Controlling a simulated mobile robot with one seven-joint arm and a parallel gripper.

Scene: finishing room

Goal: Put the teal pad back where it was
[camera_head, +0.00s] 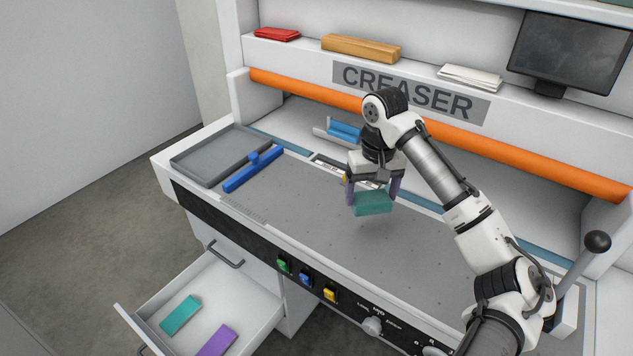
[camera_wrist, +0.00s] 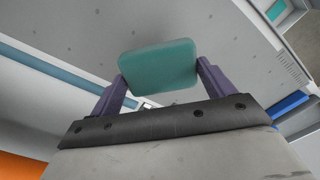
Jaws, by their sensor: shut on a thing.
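My gripper (camera_head: 373,193) is shut on a teal pad (camera_head: 373,204) and holds it above the grey bed of the creaser (camera_head: 310,215). In the wrist view the teal pad (camera_wrist: 158,66) sits between the two purple fingers, its near edge gripped. A second teal pad (camera_head: 180,315) lies in the open drawer (camera_head: 253,303) at the lower left, with a purple pad (camera_head: 216,341) beside it. In the wrist view, a teal patch also shows at the top right corner, where the drawer appears.
A blue bar (camera_head: 253,172) lies on the bed's left, by a grey tray (camera_head: 205,168). A blue piece (camera_head: 343,131) sits behind my gripper. An orange roller (camera_head: 470,134) spans the back. A black-knobbed lever (camera_head: 581,265) stands at right. The front middle bed is clear.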

